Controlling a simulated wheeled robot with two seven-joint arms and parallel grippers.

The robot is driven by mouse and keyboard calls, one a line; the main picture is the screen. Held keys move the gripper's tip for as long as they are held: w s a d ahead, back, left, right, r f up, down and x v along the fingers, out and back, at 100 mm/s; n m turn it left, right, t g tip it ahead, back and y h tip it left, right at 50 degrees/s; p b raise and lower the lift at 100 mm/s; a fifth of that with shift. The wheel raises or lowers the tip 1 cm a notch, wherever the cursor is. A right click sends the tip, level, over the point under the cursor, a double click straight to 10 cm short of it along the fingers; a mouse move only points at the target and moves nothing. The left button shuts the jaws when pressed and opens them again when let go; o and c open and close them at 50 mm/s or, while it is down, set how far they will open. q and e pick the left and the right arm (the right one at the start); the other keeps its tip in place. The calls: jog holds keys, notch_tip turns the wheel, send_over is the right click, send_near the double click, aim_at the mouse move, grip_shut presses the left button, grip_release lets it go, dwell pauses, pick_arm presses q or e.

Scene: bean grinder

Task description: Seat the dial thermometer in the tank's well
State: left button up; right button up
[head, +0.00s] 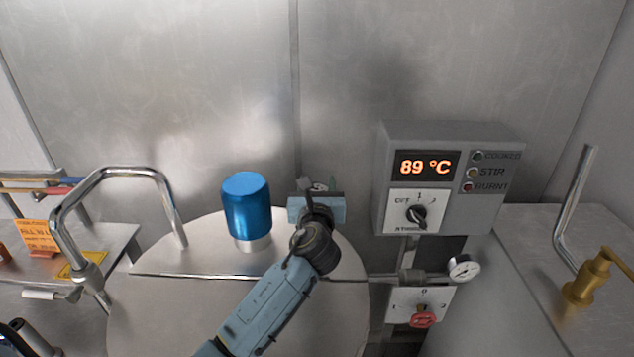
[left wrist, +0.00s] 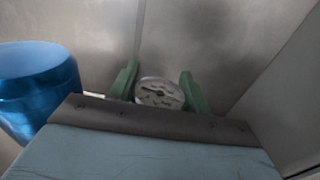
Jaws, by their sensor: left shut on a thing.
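My left gripper (head: 318,190) is over the back right part of the tank's round steel lid (head: 180,310). It is shut on the dial thermometer (left wrist: 160,93), whose round pale face shows between the green fingers in the left wrist view. In the head view only a bit of the dial (head: 320,186) shows behind the gripper. The thermometer's stem and the tank's well are hidden, so I cannot tell whether they touch. My right gripper is not in view.
A blue cylinder (head: 246,205) stands on the lid just left of my arm. A bent steel handle (head: 120,172) rises at the left. A grey control box (head: 440,180) reading 89 °C and a small round gauge (head: 464,268) are at the right. A steel wall is behind.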

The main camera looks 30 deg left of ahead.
pick_arm(q)
jog(key=shift+f, duration=0.25)
dwell(0.6)
jog(key=shift+p, duration=0.55)
jog(key=shift+f, duration=0.2)
jog(key=shift+f+b, duration=0.55)
jog(key=shift+f, duration=0.4)
jog(key=shift+f+b, duration=0.65)
jog(key=shift+f, duration=0.3)
dwell(0.4)
jog(key=shift+f+b, duration=0.6)
jog(key=shift+f, duration=0.35)
